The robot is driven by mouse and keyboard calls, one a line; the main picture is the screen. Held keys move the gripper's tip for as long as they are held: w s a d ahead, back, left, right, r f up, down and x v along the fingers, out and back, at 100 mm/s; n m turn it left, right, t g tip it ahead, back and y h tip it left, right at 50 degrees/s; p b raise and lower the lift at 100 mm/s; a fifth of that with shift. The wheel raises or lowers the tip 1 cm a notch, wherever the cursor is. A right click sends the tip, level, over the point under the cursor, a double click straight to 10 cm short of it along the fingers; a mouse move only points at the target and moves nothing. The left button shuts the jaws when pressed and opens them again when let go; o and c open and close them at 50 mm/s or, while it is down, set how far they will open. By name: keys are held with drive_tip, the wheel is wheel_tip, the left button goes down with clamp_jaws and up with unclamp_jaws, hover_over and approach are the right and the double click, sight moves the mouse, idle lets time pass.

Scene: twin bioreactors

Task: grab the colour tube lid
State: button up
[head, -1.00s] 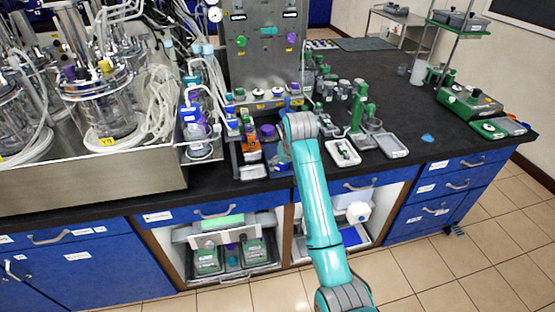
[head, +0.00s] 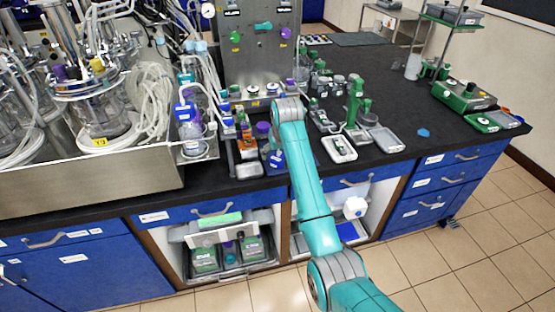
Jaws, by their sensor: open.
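I cannot make out for certain which item is the colour tube lid. Several small coloured caps stand on the dark bench left of my arm, among them a purple one (head: 263,127). An orange item (head: 246,137) stands beside it. My teal arm reaches up over the bench front, and its grey upper joint is close to the right of these caps. A small blue piece with a white mark (head: 277,158) shows just left of the arm; I cannot tell what it belongs to. My gripper's fingers are not visible, and the arm hides part of the bench behind it.
A steel panel (head: 262,50) stands behind the caps. Glass bioreactors (head: 95,110) with tubing stand in a steel tray (head: 90,182) on the left. A white-and-grey tray (head: 339,148) and green stand (head: 355,105) are right of my arm.

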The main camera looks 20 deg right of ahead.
sight(278, 157)
drive_tip(key=shift+x, duration=1.7)
drive_tip(key=c, duration=1.1)
drive_tip(key=shift+r, duration=0.15)
